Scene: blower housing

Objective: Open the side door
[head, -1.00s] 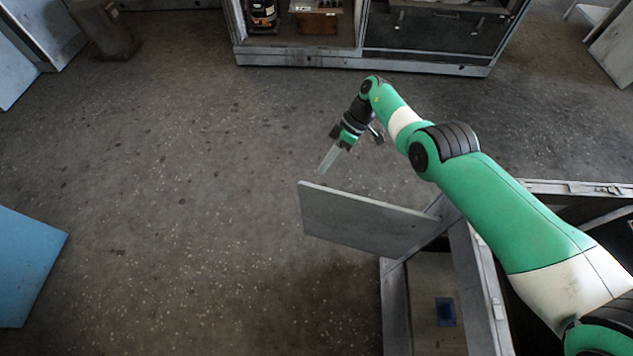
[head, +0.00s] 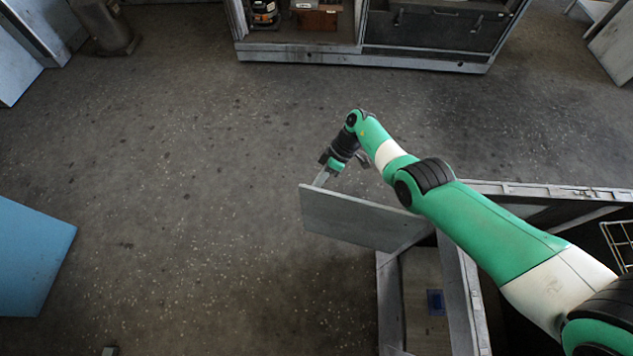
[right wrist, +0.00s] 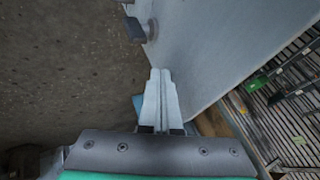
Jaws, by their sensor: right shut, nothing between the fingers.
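The side door (head: 360,222) is a flat grey panel. It stands swung out to the left from the frame of the housing (head: 392,310). My right gripper (head: 320,179) is at the door's far left top corner, its fingertips partly hidden behind the panel. In the right wrist view, the two fingers (right wrist: 160,85) are shut with nothing between them. They point along the door's face (right wrist: 225,40), close to it; I cannot tell whether they touch. A dark handle (right wrist: 135,28) sticks out near the door's edge. My left gripper is not in view.
A grey cabinet (head: 300,57) with parts on its shelf stands at the back. A blue panel (head: 30,258) is at the left. A wire rack (head: 620,243) shows at the right. The floor left of the door is clear.

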